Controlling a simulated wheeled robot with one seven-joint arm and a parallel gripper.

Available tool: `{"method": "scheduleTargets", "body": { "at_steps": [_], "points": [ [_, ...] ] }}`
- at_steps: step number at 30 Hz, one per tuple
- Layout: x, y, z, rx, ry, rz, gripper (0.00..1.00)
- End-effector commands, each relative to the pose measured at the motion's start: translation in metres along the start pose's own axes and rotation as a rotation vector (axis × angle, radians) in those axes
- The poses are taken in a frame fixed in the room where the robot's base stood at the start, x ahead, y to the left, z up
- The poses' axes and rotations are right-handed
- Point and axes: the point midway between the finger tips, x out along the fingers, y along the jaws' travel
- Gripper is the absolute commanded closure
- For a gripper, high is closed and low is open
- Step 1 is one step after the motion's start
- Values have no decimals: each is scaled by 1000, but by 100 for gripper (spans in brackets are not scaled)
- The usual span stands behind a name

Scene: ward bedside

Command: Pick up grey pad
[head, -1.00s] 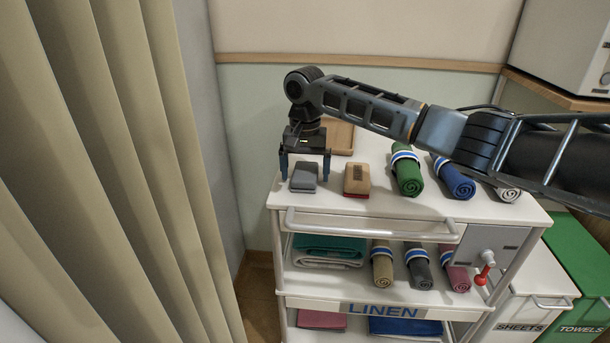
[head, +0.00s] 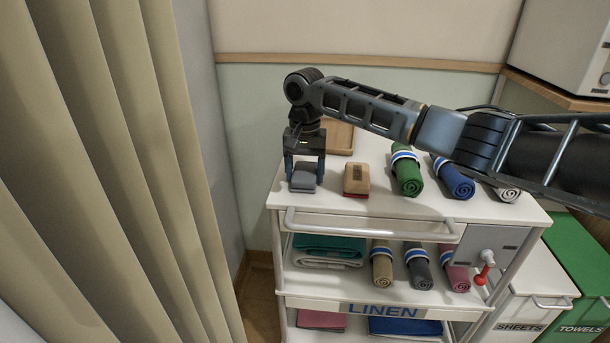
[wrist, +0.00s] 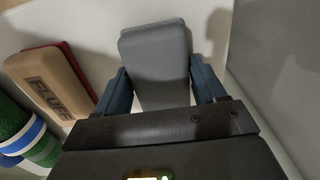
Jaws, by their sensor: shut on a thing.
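The grey pad (head: 304,178) is near the left end of the white cart's top shelf. My gripper (head: 305,174) is above it, pointing down, with one blue finger on each side of the pad. In the wrist view the grey pad (wrist: 156,55) lies between the two fingers (wrist: 160,88), which are shut on it. From these views I cannot tell whether the pad still touches the shelf.
A tan and red block (head: 356,179) sits just right of the pad; it reads FLUFF in the wrist view. Rolled green (head: 407,172) and blue (head: 455,178) towels lie further right. A wooden tray (head: 339,136) is behind my gripper. A beige curtain (head: 110,170) hangs at left.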

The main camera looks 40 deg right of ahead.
Motion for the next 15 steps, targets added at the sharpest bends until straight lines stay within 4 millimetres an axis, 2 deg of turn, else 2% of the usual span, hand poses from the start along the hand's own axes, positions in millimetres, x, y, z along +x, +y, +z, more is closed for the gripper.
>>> {"method": "scheduleTargets", "body": {
  "at_steps": [8, 11, 14, 15],
  "points": [
    [-10, -1, 0, -1, 1, -1, 60],
    [-22, -1, 0, -1, 1, -2, 60],
    [-42, -1, 0, -1, 2, -3, 60],
    [-46, 10, -4, 4, 1, -3, 60]
  ]
}}
